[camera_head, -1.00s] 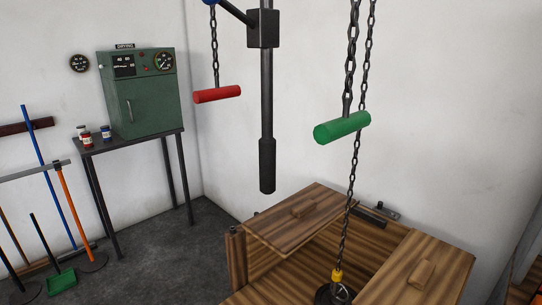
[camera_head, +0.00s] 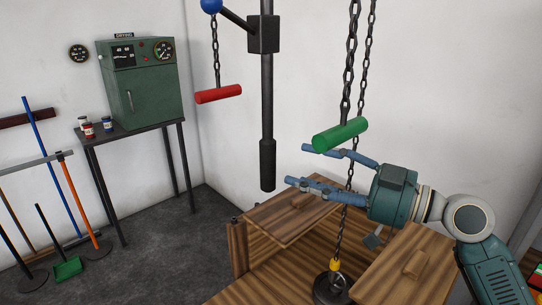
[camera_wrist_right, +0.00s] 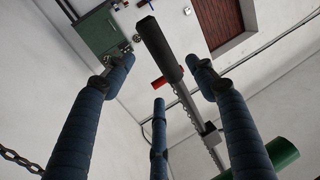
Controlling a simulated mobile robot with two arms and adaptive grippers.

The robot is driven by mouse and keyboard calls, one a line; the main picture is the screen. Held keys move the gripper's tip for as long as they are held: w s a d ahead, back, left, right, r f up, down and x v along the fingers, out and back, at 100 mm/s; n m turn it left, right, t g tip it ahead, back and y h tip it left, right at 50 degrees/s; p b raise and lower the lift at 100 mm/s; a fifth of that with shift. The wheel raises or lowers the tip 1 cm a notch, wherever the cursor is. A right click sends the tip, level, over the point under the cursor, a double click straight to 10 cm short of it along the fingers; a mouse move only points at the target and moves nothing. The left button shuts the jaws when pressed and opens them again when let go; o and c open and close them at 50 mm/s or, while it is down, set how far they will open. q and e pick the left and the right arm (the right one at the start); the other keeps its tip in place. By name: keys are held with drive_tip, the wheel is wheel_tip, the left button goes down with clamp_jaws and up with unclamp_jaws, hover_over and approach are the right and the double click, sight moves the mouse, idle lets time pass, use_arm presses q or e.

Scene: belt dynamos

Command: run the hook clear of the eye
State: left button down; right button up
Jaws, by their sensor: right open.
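A chain (camera_head: 350,160) hangs down to a yellow fitting (camera_head: 335,264), probably the hook, inside the open wooden box. It meets a small metal ring, likely the eye, on top of a dark round piece (camera_head: 323,289); whether they are linked is too small to tell. A green handle (camera_head: 341,134) hangs on a chain and a red handle (camera_head: 218,94) hangs farther left. My right gripper (camera_head: 298,165) is open and empty, its fingers pointing left just below the green handle, which also shows in the right wrist view (camera_wrist_right: 272,158). My left gripper is out of view.
A dark vertical post (camera_head: 267,90) hangs just left of my right fingers. The wooden box has lid panels (camera_head: 290,216) at its back left and front right (camera_head: 405,270). A green oven (camera_head: 142,85) on a table stands at the far left. The floor between is clear.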

sight(275, 160)
drive_tip(key=p+x, duration=0.1)
drive_tip(key=x, duration=0.3)
drive_tip(key=p+x, duration=0.2)
drive_tip(key=x, duration=0.1)
drive_tip(key=shift+w+a+r, duration=0.15)
drive_tip(key=shift+a+r, duration=0.05)
drive_tip(key=shift+a, duration=0.15)
drive_tip(key=shift+w+a+f+p, duration=0.2)
drive_tip(key=shift+w+a+p, duration=0.1)
drive_tip(key=shift+a, duration=0.2)
clamp_jaws()
